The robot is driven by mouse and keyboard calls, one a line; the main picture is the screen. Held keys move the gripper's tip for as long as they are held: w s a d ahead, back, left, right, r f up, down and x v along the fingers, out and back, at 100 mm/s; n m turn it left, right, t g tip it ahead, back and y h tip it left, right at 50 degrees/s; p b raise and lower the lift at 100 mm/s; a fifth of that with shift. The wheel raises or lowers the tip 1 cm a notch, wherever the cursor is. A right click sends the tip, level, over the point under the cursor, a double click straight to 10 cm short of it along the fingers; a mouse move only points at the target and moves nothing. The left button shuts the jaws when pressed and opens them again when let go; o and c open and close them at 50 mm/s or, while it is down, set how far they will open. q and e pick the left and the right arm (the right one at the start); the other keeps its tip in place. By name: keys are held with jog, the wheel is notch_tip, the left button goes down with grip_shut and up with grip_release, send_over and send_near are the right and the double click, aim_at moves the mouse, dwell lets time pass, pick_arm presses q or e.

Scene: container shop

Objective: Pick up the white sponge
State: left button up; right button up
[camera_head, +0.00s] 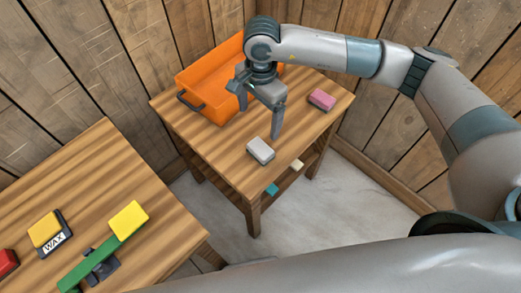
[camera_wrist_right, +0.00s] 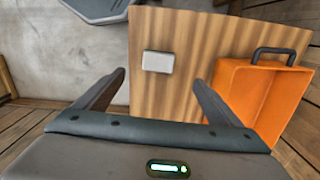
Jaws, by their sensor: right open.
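The white sponge (camera_head: 260,150) is a small pale block lying flat on the small wooden table, near its front edge. It also shows in the right wrist view (camera_wrist_right: 158,62), beyond and between the two fingers. My right gripper (camera_head: 259,122) points down over the table, behind the sponge and in front of the orange bin. Its fingers are apart with nothing between them; in the right wrist view the open gripper (camera_wrist_right: 160,88) is also empty. The sponge is clear of the fingers. My left gripper is not in view.
An orange bin (camera_head: 188,79) with a dark handle stands at the table's back left. A pink sponge (camera_head: 321,99) lies on the right. The small table (camera_head: 215,150) has bare wood around the white sponge. Another table (camera_head: 165,245) at left holds yellow, green and red items.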

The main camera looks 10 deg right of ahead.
jog(key=shift+w+d, duration=0.25)
jog(key=shift+d, duration=0.25)
jog(key=b, duration=0.3)
send_over(261, 147)
notch_tip(261, 147, down, 11)
jog(key=shift+f, duration=0.55)
